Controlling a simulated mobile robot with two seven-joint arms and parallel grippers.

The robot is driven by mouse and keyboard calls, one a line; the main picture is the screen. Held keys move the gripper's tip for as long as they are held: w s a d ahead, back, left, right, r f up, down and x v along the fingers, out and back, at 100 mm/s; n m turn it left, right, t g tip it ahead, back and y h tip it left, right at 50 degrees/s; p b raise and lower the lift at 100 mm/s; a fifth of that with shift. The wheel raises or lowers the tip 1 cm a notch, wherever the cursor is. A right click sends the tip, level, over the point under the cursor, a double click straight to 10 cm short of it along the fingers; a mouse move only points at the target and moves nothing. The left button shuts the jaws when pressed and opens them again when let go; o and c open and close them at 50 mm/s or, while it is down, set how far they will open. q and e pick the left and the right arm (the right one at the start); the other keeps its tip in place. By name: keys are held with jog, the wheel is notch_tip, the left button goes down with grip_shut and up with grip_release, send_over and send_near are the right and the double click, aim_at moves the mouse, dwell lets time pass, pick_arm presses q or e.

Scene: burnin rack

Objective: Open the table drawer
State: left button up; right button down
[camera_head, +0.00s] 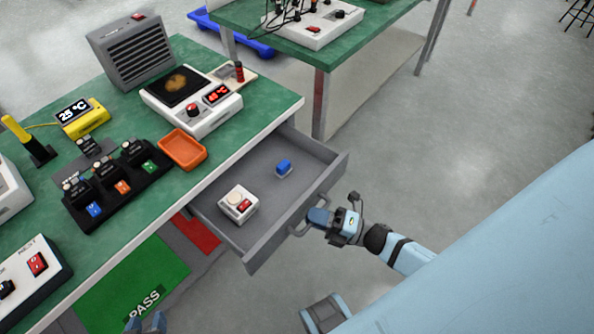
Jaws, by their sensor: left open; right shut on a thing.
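The table drawer (258,243) is pulled out from the green-topped table (262,100). Its grey tray shows, with a blue object (284,167) and a small white box with a red switch (238,204) inside. My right gripper (318,217) is shut on the drawer handle (299,230) at the drawer's front. My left gripper (146,323) shows only in part at the bottom edge, open and apart from the drawer.
On the table are an orange tray (183,149), a hot plate (195,107), a black rack (117,183) and a yellow thermometer (82,118). Below is a green PASS bin (135,285) beside a red one (197,232). The floor to the right is clear.

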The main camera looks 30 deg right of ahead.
jog(key=shift+s+d, duration=0.25)
jog(key=shift+s, duration=0.4)
jog(key=shift+s+d, duration=0.2)
jog(key=shift+s, duration=0.45)
jog(key=c, duration=1.5)
grip_release()
jog(key=shift+o, duration=0.2)
jog(key=v, duration=1.4)
